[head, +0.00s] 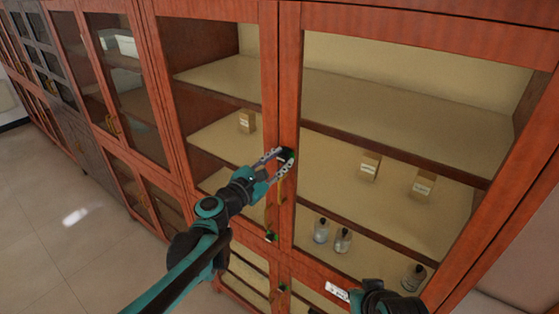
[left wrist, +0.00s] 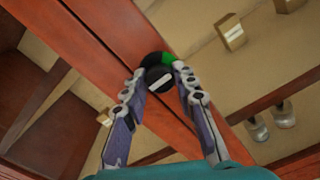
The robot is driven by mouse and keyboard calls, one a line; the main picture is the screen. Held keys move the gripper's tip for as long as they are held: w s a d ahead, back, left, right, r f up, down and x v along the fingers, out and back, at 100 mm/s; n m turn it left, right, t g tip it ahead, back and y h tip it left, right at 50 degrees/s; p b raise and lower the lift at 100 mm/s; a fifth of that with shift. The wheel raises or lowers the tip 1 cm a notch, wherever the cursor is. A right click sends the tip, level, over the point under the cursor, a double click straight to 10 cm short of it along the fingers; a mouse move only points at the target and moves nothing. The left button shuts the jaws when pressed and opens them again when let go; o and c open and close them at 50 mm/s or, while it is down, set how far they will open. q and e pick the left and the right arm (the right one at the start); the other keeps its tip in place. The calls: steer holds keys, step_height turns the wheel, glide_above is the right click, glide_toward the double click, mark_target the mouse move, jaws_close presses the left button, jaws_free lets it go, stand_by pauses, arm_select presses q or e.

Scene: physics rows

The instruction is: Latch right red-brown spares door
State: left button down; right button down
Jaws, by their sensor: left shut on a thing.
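The right red-brown door (head: 424,22) has a wooden frame around a large clear pane and looks flush with the cabinet. A round black and green latch knob (head: 289,153) sits on its left stile, near the seam with the left door (head: 269,70). My left gripper (head: 280,160) is shut on this knob. In the left wrist view, the fingers (left wrist: 158,88) sit on both sides of the knob (left wrist: 157,62), which shows a pale bar on its face. A dark part at the bottom edge is probably my right gripper (head: 392,303); its fingers cannot be made out.
Small boxes (head: 370,165) and bottles (head: 321,231) stand on shelves behind the right pane. More green and black knobs (head: 271,236) sit lower on the cabinet front. Other cabinets (head: 65,60) run off to the left. The tiled floor (head: 65,215) at left is clear.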

arm_select(q)
steer(key=shift+m, duration=0.3)
steer(key=m+b, duration=0.1)
steer(key=m, duration=0.2)
steer(key=shift+m, duration=0.3)
steer(key=m+b, duration=0.1)
steer(key=m, duration=0.3)
steer(key=shift+f+m, duration=0.1)
steer(key=shift+m, duration=0.2)
steer(key=m+b, duration=0.1)
steer(key=m, duration=0.3)
steer(key=shift+s, duration=0.1)
steer(key=shift+m+b, duration=0.4)
steer(key=shift+m, duration=2.1)
steer(key=c, duration=1.2)
jaws_free()
steer(key=shift+d, duration=0.1)
